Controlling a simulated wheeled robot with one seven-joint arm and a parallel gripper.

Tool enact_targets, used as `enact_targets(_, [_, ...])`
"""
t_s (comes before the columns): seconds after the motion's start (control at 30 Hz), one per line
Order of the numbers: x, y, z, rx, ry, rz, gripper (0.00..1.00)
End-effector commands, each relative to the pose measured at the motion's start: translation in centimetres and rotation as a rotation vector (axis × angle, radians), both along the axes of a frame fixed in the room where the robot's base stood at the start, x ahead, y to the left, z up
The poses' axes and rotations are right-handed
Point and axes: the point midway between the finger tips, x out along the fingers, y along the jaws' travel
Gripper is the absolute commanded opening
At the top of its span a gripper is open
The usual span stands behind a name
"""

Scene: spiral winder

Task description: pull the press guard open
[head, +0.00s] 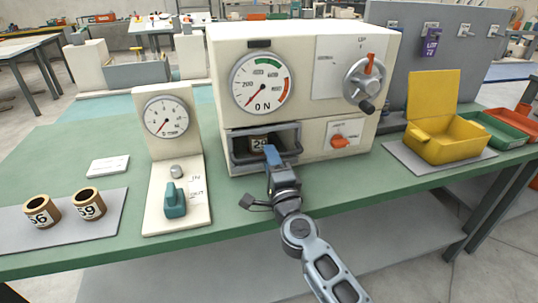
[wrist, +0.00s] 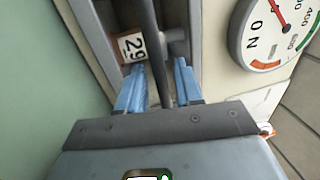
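The press (head: 300,90) is a cream cabinet with a dial and a lever wheel. Its dark grey guard (head: 292,134) frames the low front bay, and a spool labelled 29 (head: 259,143) sits behind it. My gripper (head: 271,152) is at the front of this bay. In the wrist view, the guard's dark bar (wrist: 151,40) runs between the two blue fingers of my gripper (wrist: 160,82). The fingers stand apart, with a narrow gap showing beside the bar. The spool (wrist: 132,46) shows just beyond the fingertips. My gripper hides part of the bar in the head view.
A gauge stand with a teal switch (head: 174,199) is on the left. Two numbered spools, 56 (head: 41,211) and 59 (head: 89,204), stand on a grey mat. An open yellow box (head: 450,146) is on the right. Green bench top is clear before the press.

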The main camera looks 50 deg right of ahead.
Motion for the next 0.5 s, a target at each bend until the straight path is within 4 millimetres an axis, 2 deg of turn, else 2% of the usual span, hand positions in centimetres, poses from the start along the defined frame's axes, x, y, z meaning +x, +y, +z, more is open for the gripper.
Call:
enact_targets(0.13, [0.82,-0.58,0.21,-0.001,0.001,-0.001,0.35])
enact_targets(0.4, [0.94,-0.66,0.21,-0.002,0.001,0.000,0.35])
enact_targets(0.5, [0.94,-0.65,0.21,-0.002,0.001,0.000,0.27])
